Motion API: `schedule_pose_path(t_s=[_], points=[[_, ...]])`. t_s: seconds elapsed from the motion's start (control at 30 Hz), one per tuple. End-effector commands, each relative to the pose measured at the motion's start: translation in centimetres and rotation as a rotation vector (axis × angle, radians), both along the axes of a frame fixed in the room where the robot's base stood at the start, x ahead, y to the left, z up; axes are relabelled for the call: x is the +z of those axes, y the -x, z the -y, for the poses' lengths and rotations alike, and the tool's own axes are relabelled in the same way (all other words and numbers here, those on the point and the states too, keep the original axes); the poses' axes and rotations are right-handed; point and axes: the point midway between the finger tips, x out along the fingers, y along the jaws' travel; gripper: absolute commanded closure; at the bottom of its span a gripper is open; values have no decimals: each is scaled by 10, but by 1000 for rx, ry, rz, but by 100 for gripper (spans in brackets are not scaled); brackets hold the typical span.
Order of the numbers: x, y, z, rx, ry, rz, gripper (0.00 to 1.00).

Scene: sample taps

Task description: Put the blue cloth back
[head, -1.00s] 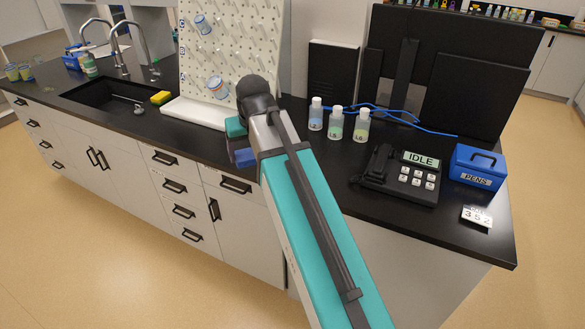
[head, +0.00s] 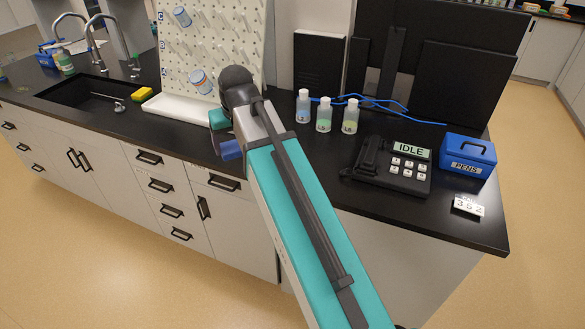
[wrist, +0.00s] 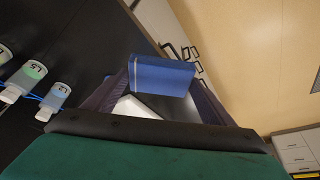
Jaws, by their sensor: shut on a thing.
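The blue cloth (wrist: 163,76) is a folded, flat-looking piece with a pale stripe near its left side, in the wrist view. My gripper (wrist: 158,95) is shut on it, with a dark finger at either side. In the head view, part of the blue cloth (head: 231,150) shows at the end of my arm, over the front edge of the dark counter (head: 290,185). My arm hides most of my gripper there.
A white pegboard rack (head: 215,50) with jars stands behind my arm. A sink (head: 85,95) and yellow sponge (head: 143,94) are to the left. Several bottles (head: 324,115), a phone-like device (head: 390,168) and a blue PENS box (head: 468,155) stand to the right.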

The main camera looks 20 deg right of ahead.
Motion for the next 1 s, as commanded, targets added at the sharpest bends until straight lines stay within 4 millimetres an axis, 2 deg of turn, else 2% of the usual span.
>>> schedule_pose_path(t_s=[0.27,0.6,0.7,1.0], points=[[-12,10,-1,2,0,-1,44],[-55,44,-3,6,0,-5,44],[-62,50,-3,7,0,-3,44],[-66,52,-3,8,0,-3,44]])
